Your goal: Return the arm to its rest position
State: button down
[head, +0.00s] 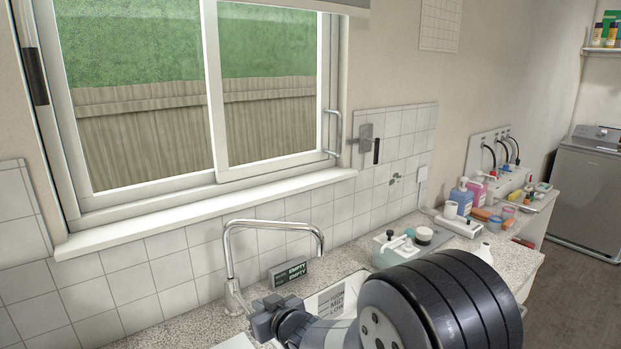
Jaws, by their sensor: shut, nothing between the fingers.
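My arm reaches in from the bottom right, with a large dark ribbed joint in front of the counter. My gripper (266,315) is at its left end, small and dark, near the base of the tap (233,262). It is shut and I see nothing held in it. From this view I cannot tell whether it touches the tap. The grey top-load washer (588,190) stands at the far right against the wall, well apart from my gripper.
The speckled counter (190,330) runs under the window (190,95). A sink (335,295) is partly hidden by my arm. A small dark sign (288,272) stands behind it. Bottles, a white mug (451,210) and other items crowd the counter's right part. Floor (575,290) shows clear at right.

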jog(key=s+d+r, duration=0.4)
jog(key=s+r, duration=0.2)
jog(key=r, duration=0.1)
jog(key=shift+d+p, duration=0.25)
jog(key=shift+p, duration=0.15)
